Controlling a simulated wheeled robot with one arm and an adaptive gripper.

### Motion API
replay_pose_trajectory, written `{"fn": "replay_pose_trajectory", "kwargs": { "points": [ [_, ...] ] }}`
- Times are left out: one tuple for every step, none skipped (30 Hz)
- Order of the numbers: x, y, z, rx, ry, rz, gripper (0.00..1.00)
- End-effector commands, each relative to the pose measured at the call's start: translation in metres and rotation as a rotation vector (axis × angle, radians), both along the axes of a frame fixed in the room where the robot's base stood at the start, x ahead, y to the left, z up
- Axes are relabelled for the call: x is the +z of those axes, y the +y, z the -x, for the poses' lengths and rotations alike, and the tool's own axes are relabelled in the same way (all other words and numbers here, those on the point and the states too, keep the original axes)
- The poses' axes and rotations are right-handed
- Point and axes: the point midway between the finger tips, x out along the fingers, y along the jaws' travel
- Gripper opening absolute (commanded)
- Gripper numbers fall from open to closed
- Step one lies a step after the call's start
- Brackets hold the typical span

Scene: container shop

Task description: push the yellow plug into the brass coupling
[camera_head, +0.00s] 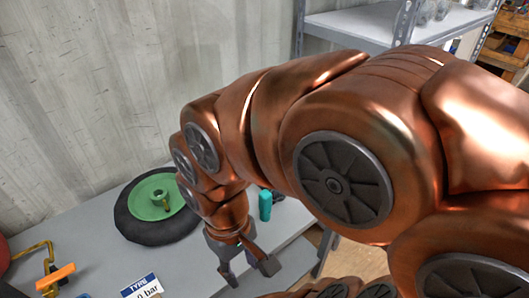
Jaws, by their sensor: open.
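My gripper (248,274) points down over the grey bench, right of the tyre, with its fingers apart and nothing seen between them. At the far left stands a yellow bent piece (32,250) with an orange bar (55,277) beside it; I cannot tell whether the yellow plug is part of this. A black tyre (130,224) with a green rim (150,193) lies flat on the bench. A small brass-coloured piece (166,205) shows on the rim near its hub; it may be the brass coupling. My gripper is apart from all of these.
A teal block (265,205) stands behind my gripper. A sign (140,287) reading "TYRE" and "0 bar" is at the front of the grey bench (190,265). A metal shelf (350,25) stands at the back right. My arm covers much of the right side.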

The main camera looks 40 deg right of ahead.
Motion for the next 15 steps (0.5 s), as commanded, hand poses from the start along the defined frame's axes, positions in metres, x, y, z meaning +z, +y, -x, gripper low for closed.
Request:
{"fn": "replay_pose_trajectory", "kwargs": {
  "points": [
    [0.0,0.0,0.0,-0.001,0.0,0.0,0.47],
    [0.0,0.0,-0.001,-0.005,0.0,0.0,0.5],
    [0.0,0.0,-0.002,-0.015,-0.001,0.0,0.54],
    [0.0,0.0,-0.004,-0.028,-0.002,0.0,0.57],
    [-0.001,-0.001,-0.007,-0.047,-0.004,0.0,0.6],
    [-0.001,-0.001,-0.012,-0.08,-0.007,0.001,0.6],
    [-0.001,-0.001,-0.017,-0.112,-0.011,0.001,0.6],
    [-0.001,-0.002,-0.023,-0.151,-0.016,0.0,0.6],
    [-0.001,-0.003,-0.032,-0.211,-0.025,-0.001,0.6],
    [-0.001,-0.005,-0.04,-0.261,-0.031,-0.001,0.6],
    [-0.002,-0.007,-0.049,-0.316,-0.037,-0.001,0.6],
    [-0.003,-0.01,-0.06,-0.395,-0.045,-0.003,0.6],
    [-0.004,-0.013,-0.069,-0.454,-0.051,-0.005,0.6],
    [-0.004,-0.016,-0.078,-0.515,-0.059,-0.006,0.6],
    [-0.005,-0.021,-0.09,-0.595,-0.067,-0.009,0.6]
  ]
}}
